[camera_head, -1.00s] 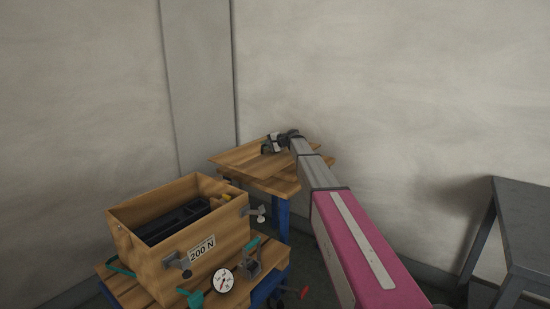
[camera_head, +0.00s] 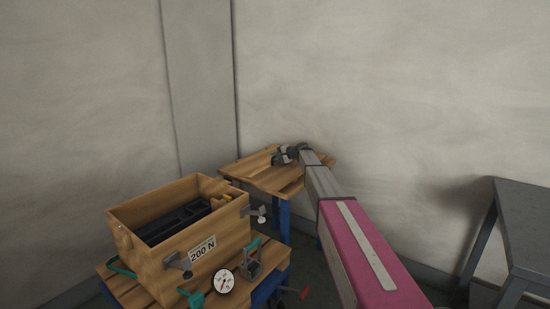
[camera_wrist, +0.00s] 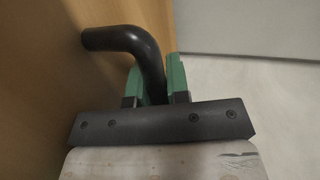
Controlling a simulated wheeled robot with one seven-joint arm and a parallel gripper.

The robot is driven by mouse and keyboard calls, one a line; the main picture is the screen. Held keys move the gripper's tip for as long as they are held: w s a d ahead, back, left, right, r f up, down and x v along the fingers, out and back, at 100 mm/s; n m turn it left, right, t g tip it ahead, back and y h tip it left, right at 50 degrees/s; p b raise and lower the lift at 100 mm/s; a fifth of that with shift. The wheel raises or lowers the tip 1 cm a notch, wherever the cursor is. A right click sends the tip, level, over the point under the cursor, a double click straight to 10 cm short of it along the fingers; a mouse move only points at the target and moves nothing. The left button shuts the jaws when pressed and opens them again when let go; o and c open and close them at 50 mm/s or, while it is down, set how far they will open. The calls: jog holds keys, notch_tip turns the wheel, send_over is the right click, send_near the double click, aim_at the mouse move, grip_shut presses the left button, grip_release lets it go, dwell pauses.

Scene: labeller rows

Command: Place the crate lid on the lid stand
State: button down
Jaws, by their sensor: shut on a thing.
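The wooden crate lid (camera_head: 250,173) lies flat over the lid stand (camera_head: 284,218), a blue-legged table at the back corner. Their wood looks alike in the head view, so I cannot tell whether the lid rests on the top or hangs just above it. My gripper (camera_head: 283,156) is at the lid's far side. In the wrist view, the green fingers of my gripper (camera_wrist: 163,78) are shut on the lid's black bent handle (camera_wrist: 120,38). The lid's wooden face (camera_wrist: 45,80) fills the left of that view.
The open wooden crate (camera_head: 215,250) labelled 200 N stands on a nearer bench (camera_head: 268,262) with clamps and a round dial gauge (camera_head: 223,281). A grey metal table (camera_head: 525,220) stands at the right. Pale walls close off the corner behind the stand.

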jog(key=shift+f, duration=0.1)
jog(key=c, duration=1.1)
grip_release()
notch_tip(320, 180, up, 4)
send_over(294, 166)
jog(key=shift+w+a, duration=0.1)
jog(key=shift+w, duration=0.1)
